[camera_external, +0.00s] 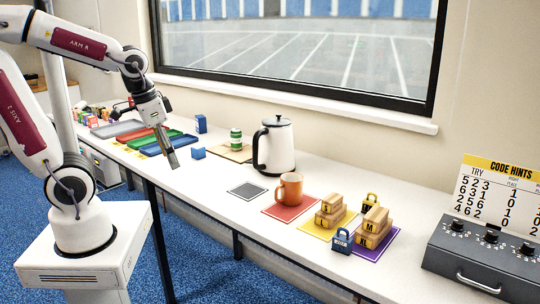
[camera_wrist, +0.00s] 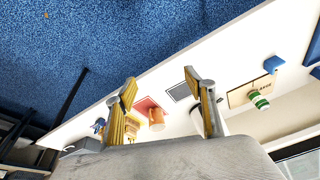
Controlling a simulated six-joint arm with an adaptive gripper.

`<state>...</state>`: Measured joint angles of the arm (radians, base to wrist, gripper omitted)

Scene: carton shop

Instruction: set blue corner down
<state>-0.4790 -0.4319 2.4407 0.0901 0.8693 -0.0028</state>
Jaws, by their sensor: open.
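A small blue piece (camera_external: 198,153), likely the blue corner, rests on the white table left of the green can in the external view. It also shows at the right in the wrist view (camera_wrist: 274,64). Its exact shape is too small to tell. My gripper (camera_external: 172,158) is above the table, to the left of this piece and apart from it, pointing down. In the wrist view my gripper (camera_wrist: 160,80) has its fingers wide apart with nothing between them. A second blue block (camera_external: 201,124) stands farther back near the wall.
A green can (camera_external: 236,139) stands on a board beside a kettle (camera_external: 274,147).

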